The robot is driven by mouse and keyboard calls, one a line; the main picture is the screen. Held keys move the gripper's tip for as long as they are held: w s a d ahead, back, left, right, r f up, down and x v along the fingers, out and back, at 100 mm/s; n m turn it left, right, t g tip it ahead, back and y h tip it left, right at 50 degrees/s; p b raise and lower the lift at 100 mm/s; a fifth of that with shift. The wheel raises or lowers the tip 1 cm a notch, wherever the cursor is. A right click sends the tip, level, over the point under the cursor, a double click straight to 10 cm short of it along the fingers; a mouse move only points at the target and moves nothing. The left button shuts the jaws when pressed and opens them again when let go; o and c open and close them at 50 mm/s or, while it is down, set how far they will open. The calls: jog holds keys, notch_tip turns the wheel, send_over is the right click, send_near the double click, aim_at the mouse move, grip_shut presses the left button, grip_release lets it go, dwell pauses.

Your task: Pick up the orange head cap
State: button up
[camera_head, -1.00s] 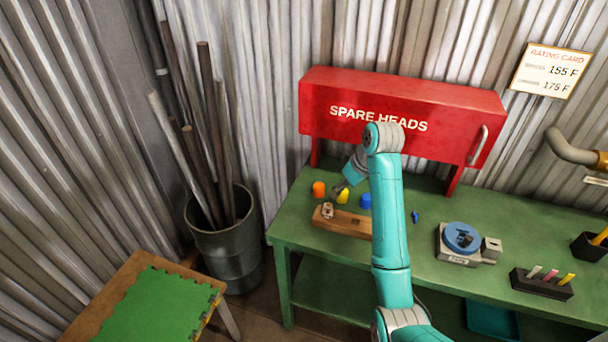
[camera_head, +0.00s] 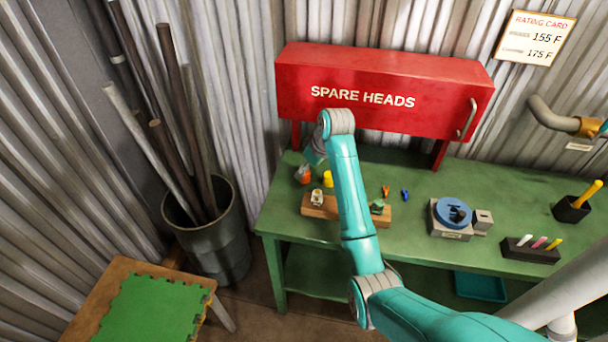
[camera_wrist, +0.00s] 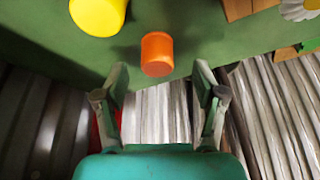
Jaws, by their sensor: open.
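The orange head cap (camera_head: 303,176) stands on the green bench at the left, below the red cabinet and partly hidden by my gripper in the head view. In the wrist view the orange cap (camera_wrist: 157,55) is a short cylinder just beyond the fingertips, about midway between them. My gripper (camera_wrist: 159,76) is open, a finger on each side, with nothing between the pads. In the head view its fingers are small and hard to make out beside the cap. A yellow cap (camera_head: 328,179) stands close to the right; it appears at the upper left in the wrist view (camera_wrist: 98,12).
A wooden block (camera_head: 320,208) with a fitting on it lies in front of the caps. The red SPARE HEADS cabinet (camera_head: 385,90) overhangs behind. A blue-topped device (camera_head: 452,215) and small orange and blue pieces stand to the right. A bin of poles (camera_head: 205,235) is left of the bench.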

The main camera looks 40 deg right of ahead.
jog(key=shift+x, duration=1.75)
jog(key=shift+d, duration=0.15)
jog(key=c, duration=0.8)
